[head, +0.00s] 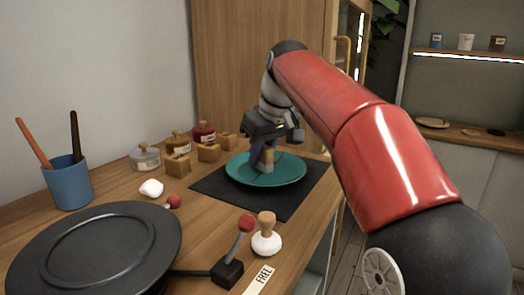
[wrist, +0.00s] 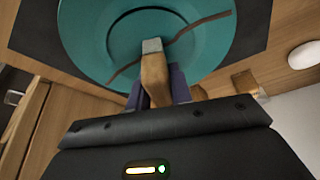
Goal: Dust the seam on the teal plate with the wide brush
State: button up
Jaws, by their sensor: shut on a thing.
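The teal plate (head: 288,170) lies on a dark mat toward the back right of the table in the head view. In the wrist view the plate (wrist: 90,40) fills the top middle, with a dark brown seam (wrist: 205,22) curving across it. My gripper (head: 266,150) is over the plate, its fingers (wrist: 162,88) shut on the wooden handle of the wide brush (wrist: 153,66). The brush's pale grey end (wrist: 151,46) points at the plate and overlaps the seam in the wrist view. I cannot tell whether it touches. The gripper partly hides the handle.
A black turntable (head: 60,250) fills the front left, near a lever with a red knob (head: 246,223) and a white-based stamp (head: 266,242). A blue cup (head: 68,183) holds two sticks. Jars (head: 145,158) and wooden blocks (head: 178,164) line the back. The dark mat (head: 225,192) is bare around the plate.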

jog(key=shift+s+d, duration=0.1)
jog(key=shift+d, duration=0.4)
jog(key=shift+a+p, duration=0.25)
jog(key=shift+p, duration=0.1)
jog(key=shift+d, duration=0.25)
jog(key=shift+a+p, duration=0.2)
jog(key=shift+p, duration=0.2)
jog(key=shift+d, duration=0.15)
jog(key=shift+f, duration=0.1)
jog(key=shift+a, duration=0.3)
